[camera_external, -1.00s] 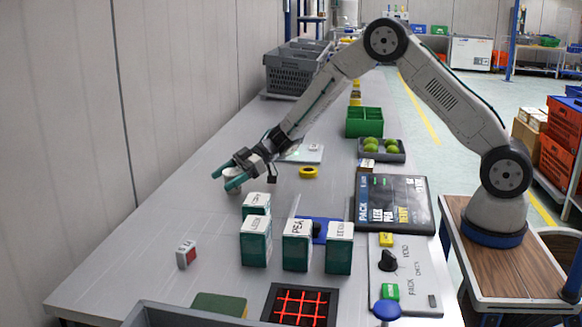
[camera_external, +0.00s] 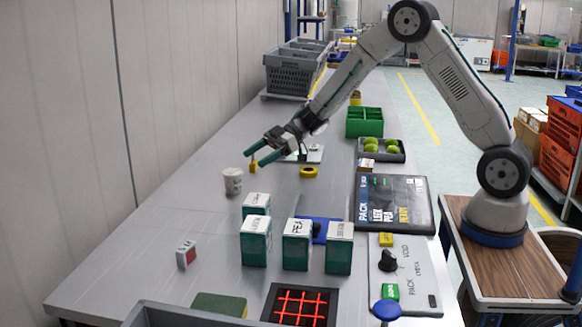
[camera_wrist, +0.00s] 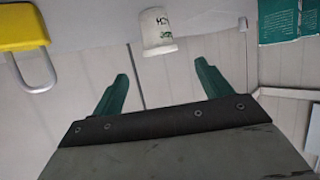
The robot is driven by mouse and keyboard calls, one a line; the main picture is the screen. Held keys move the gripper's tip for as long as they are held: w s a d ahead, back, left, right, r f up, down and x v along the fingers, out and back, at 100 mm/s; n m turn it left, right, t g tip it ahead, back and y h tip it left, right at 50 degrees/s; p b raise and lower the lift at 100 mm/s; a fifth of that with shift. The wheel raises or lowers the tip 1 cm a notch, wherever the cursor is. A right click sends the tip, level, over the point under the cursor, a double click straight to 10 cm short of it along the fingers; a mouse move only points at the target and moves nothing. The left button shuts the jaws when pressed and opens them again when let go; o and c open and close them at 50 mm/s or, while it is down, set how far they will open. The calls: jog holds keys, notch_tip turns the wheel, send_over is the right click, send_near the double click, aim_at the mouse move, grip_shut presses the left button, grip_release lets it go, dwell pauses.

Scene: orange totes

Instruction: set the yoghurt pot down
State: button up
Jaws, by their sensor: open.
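The yoghurt pot (camera_external: 232,181), white with dark print, stands upright on the grey table, left of the green-and-white cartons. It also shows in the wrist view (camera_wrist: 157,31), beyond my fingertips. My gripper (camera_external: 260,153) is open and empty, up and to the right of the pot and apart from it. In the wrist view its two green fingers (camera_wrist: 158,82) are spread with nothing between them.
A yellow padlock (camera_external: 252,163) shows by my fingertips. Several cartons (camera_external: 297,245) stand in front, with a small red-and-white block (camera_external: 187,254) at left. A yellow ring (camera_external: 308,171) lies to the right. The table's left side is mostly clear.

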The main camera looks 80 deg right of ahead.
notch_tip(320, 180, up, 10)
jog(key=m+t+h, duration=0.2)
jog(key=h, duration=0.4)
jog(key=s+r+m+g+h, duration=0.1)
jog(key=s+r+m+h, duration=0.3)
jog(key=s+r+h, duration=0.4)
jog(key=s+a+f+g+y, duration=0.1)
jog(key=s+a+g, duration=0.2)
jog(key=s, duration=1)
jog(key=s+a+f+m+g+y, duration=0.1)
jog(key=s+a, duration=0.5)
jog(key=s, duration=0.7)
jog(key=s+a+f+m+g+y, duration=0.1)
jog(key=s+g, duration=0.5)
jog(key=s, duration=0.7)
jog(key=a+f+y, duration=0.1)
jog(key=a+y, duration=0.1)
jog(key=a, duration=0.1)
jog(key=shift+s+a, duration=0.2)
jog(key=shift+a, duration=0.1)
